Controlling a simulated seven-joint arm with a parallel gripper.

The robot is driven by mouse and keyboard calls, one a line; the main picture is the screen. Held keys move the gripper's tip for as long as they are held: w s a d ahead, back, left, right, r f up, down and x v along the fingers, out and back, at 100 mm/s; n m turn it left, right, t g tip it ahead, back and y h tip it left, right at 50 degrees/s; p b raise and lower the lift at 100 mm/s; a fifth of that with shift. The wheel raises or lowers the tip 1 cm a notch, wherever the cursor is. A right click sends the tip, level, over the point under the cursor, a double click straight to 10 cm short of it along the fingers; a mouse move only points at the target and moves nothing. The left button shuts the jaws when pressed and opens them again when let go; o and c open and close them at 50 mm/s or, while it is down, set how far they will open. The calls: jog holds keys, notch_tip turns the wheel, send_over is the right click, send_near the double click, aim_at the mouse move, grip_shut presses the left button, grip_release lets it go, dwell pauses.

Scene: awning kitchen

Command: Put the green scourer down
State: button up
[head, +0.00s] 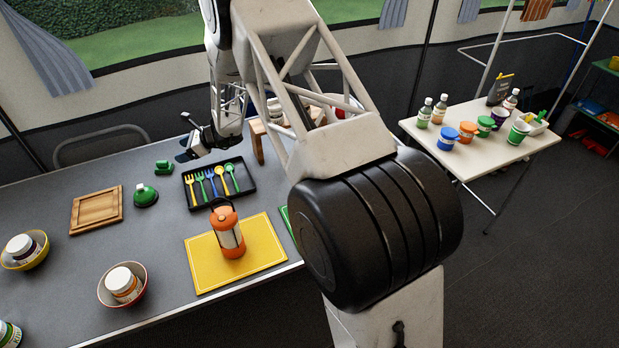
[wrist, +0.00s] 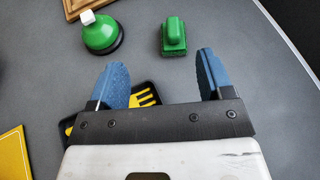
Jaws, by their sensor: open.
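The green scourer (head: 163,167), a small block with a raised grip on top, rests on the grey table. In the wrist view the scourer (wrist: 174,38) lies just beyond my fingertips, between their lines and apart from them. My gripper (head: 187,148) is above the table, behind the cutlery tray and to the right of the scourer. In the wrist view my gripper (wrist: 163,78) has its two blue fingers spread wide, with nothing held between them.
A green dome with a white knob (head: 145,195) stands near the scourer. A wooden board (head: 97,211) lies left. A black cutlery tray (head: 195,201) is in front of my gripper. An orange lantern (head: 228,232) stands on a yellow mat (head: 205,271). Bare table lies behind the wooden board.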

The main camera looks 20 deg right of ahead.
jog(key=s+d+r+n+g+h, duration=0.15)
jog(key=s+r+n, duration=0.25)
jog(key=s+r, duration=0.4)
jog(key=s+d+r+n+g+h, duration=0.1)
jog(key=s+d+r+n, duration=0.2)
jog(key=s+r, duration=0.55)
jog(key=s+d+r+n+g+h, duration=0.1)
jog(key=s+d+r+n+h, duration=0.2)
jog(key=s+r, duration=0.55)
jog(key=s+d+r+n+h, duration=0.2)
jog(key=s+d+n, duration=0.1)
jog(key=s, duration=0.8)
jog(key=s+d+r+n+t+h, duration=0.1)
jog(key=s+d+n, duration=0.3)
jog(key=s, duration=0.8)
jog(key=s+d+r+n+h, duration=0.3)
jog(key=s+d, duration=0.3)
jog(key=s, duration=0.6)
jog(key=shift+d+n+h, duration=0.4)
jog(key=shift+n+h, duration=0.15)
jog(key=shift+n, duration=0.05)
